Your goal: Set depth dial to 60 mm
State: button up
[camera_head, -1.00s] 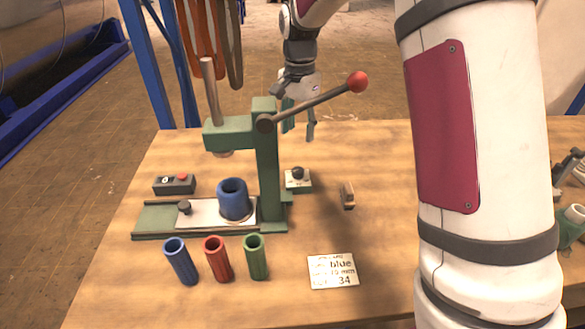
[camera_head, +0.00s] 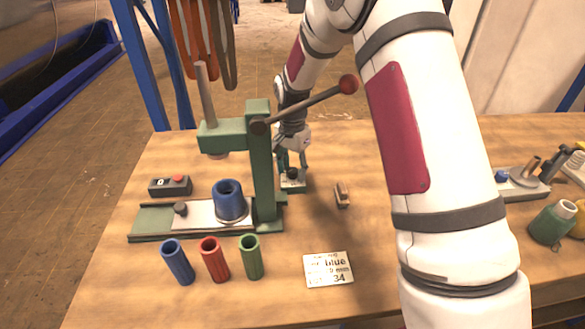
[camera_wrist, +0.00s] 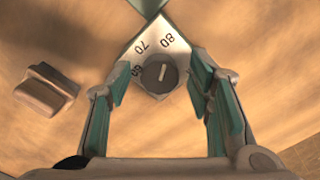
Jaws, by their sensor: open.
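The depth dial is a dark round knob (camera_wrist: 160,74) on a pale plate (camera_wrist: 152,45) marked 60, 70 and 80. In the wrist view the knob's light line points upward, nearer the 80 than the 60. My gripper (camera_wrist: 160,71) is open, with one green-padded finger on each side of the knob and gaps between; contact is not visible. In the head view the dial (camera_head: 292,174) sits behind the press base, and my gripper (camera_head: 291,160) is right above it, partly covering it.
A small brown block (camera_head: 342,194) lies to the right. Blue, red and green tubes and a printed card (camera_head: 328,269) are in front.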

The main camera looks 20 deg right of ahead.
grip_shut()
jog(key=shift+n, duration=0.4)
jog(key=n+b, duration=0.1)
jog(key=n, duration=0.2)
jog(key=shift+n, duration=0.4)
jog(key=n, duration=0.5)
jog(key=shift+b, duration=0.3)
jog(key=n, duration=0.7)
jog(key=shift+n, duration=0.3)
jog(key=n, duration=0.6)
jog(key=shift+r+n, duration=0.1)
jog(key=shift+n, duration=0.2)
